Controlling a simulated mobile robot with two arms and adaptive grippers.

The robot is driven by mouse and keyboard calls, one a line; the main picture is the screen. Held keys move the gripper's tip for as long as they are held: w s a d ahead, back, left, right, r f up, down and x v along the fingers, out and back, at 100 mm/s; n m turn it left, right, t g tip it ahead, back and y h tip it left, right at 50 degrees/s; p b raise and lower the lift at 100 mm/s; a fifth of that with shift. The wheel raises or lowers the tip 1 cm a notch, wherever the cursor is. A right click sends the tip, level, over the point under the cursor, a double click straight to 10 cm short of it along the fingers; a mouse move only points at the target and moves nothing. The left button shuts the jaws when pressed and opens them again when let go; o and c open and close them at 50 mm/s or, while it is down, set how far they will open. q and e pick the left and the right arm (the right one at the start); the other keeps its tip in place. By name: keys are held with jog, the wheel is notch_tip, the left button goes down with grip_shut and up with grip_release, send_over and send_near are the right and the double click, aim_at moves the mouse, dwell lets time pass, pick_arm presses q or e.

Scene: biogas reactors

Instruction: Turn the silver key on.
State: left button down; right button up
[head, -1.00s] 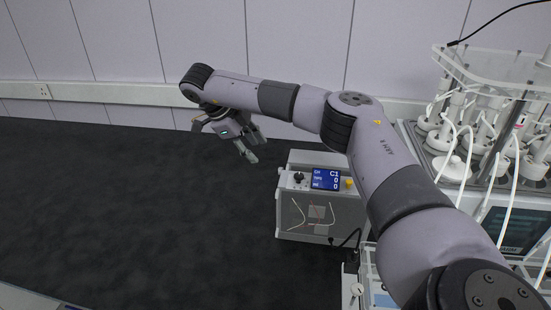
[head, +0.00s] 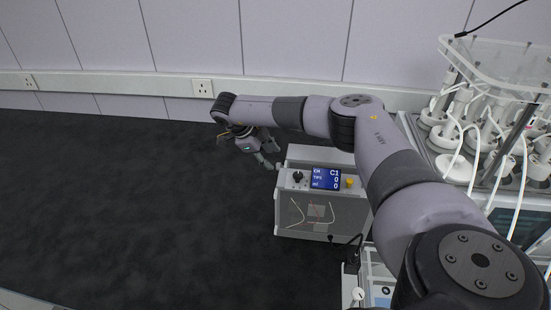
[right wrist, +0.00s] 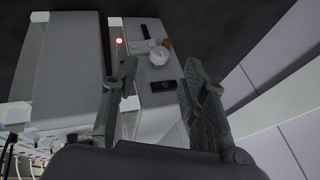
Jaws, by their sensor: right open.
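My right gripper (head: 268,156) is open and empty near the left rear edge of the grey device with the blue display (head: 326,179). In the right wrist view, a pale silver, rounded key-like piece (right wrist: 158,55) on a light panel (right wrist: 157,72) shows between the spread fingertips of the right gripper (right wrist: 160,68). The fingers appear apart from it. A small brown piece (right wrist: 167,43) lies just beyond it. I cannot make out the silver piece in the head view. My left gripper is out of view.
The device front has a black knob (head: 298,176) and a yellow knob (head: 349,183). A red light (right wrist: 119,41) glows beside the panel. The reactor rack (head: 500,130) with tubes stands at right. The wall (head: 295,40) is behind; dark floor (head: 120,200) is free at left.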

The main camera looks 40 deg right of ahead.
jog(key=shift+p+x, duration=0.4)
jog(key=shift+x, duration=2.1)
jog(key=shift+c, duration=0.5)
grip_shut()
